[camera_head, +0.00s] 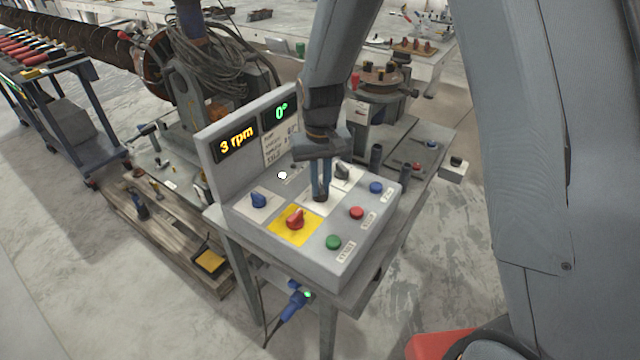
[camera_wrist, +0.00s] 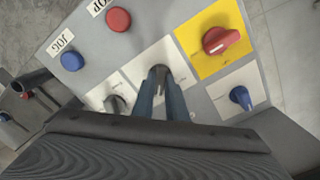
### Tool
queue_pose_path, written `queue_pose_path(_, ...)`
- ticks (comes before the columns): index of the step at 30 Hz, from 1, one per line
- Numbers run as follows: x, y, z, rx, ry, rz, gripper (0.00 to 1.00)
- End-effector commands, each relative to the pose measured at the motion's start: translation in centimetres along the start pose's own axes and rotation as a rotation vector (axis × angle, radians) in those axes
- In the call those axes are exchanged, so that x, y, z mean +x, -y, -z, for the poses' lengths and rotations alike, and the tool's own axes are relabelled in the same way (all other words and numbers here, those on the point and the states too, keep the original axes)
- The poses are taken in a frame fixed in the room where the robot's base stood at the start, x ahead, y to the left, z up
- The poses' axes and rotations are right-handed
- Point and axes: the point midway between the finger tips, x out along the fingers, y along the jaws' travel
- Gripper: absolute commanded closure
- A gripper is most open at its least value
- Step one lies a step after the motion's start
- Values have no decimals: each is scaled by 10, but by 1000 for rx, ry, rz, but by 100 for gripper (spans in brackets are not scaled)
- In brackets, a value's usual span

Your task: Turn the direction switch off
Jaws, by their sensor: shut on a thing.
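The grey control box (camera_head: 246,221) stands on a small metal stand. My gripper (camera_head: 320,190) reaches down onto the middle of its sloped panel. Its two blue-grey fingers are shut on a dark rotary knob (camera_wrist: 159,71) on a white plate. The fingers hide part of this knob and most marks around it, so I cannot read its label or setting. In the wrist view my gripper (camera_wrist: 163,95) has one finger on either side of the knob.
Near the gripped knob are a red knob (camera_head: 295,218) on yellow, a blue knob (camera_head: 258,200) and another dark knob (camera_head: 342,171). Blue (camera_head: 376,187), red (camera_head: 357,213) and green (camera_head: 334,242) buttons line the right side. The display board rises close behind my gripper.

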Motion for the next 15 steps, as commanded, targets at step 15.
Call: queue_pose_path(15, -1, 0, 1, -382, -1, 0, 100)
